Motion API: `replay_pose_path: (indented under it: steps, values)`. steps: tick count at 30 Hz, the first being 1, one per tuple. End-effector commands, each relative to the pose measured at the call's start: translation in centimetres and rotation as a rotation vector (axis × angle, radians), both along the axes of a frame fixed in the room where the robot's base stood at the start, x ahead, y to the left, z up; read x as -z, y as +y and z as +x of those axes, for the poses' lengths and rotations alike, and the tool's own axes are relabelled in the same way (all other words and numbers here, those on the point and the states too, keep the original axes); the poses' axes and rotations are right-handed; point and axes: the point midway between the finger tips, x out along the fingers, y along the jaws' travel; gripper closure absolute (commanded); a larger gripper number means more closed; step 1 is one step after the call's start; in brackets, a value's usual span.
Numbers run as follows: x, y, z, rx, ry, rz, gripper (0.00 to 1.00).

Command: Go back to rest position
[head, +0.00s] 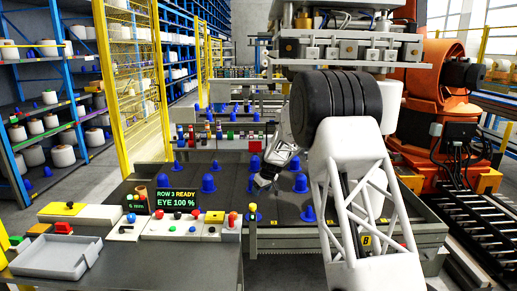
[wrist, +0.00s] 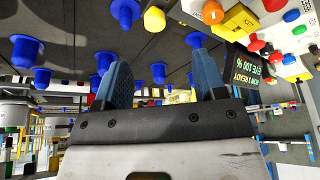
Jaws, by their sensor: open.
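My gripper (head: 264,182) is above the dark table (head: 285,232) in the head view, among blue cones. In the wrist view its two blue fingers (wrist: 165,82) stand wide apart with nothing between them. The gripper is open and empty. A blue cone (head: 208,183) stands to its left, and another blue cone (head: 300,183) stands to its right. A further blue cone (head: 255,162) is just behind it. My white arm covers part of the table on the right.
Yellow mesh fencing (head: 128,75) and shelves of bobbins (head: 45,130) stand left. An orange robot (head: 450,75) stands right.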

Motion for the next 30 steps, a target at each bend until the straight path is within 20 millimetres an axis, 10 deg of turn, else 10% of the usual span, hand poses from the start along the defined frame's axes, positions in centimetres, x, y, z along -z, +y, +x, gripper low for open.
replay_pose_path:
  steps: [30]
  values:
    - [-16.9,-7.0,-20.4,0.214,0.061,-0.011,0.35]
